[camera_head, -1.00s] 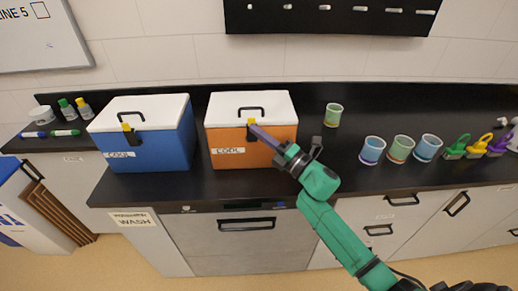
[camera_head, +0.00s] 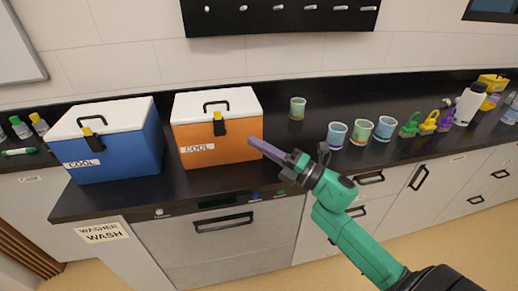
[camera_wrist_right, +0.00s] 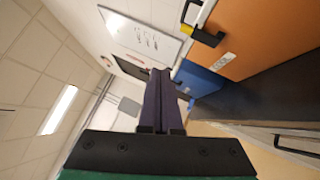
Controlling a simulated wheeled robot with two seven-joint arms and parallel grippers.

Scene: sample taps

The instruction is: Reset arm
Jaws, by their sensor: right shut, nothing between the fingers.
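My right gripper (camera_head: 266,148) is in the head view, its purple fingers shut and empty, at the right front corner of the orange cooler (camera_head: 205,153). I cannot tell whether it touches the cooler. In the right wrist view the shut fingers (camera_wrist_right: 160,88) point away, with the orange cooler (camera_wrist_right: 262,30) to their right and the blue cooler (camera_wrist_right: 200,78) beyond. The green right arm comes in from the lower right. My left gripper is not in view.
The blue cooler (camera_head: 115,155) stands left of the orange one on the black counter (camera_head: 285,150). A green cup (camera_head: 298,108) stands behind, with more cups (camera_head: 337,134) to the right. Green and yellow clips (camera_head: 411,126) and a white bottle (camera_head: 469,104) are farther right. Drawers are below.

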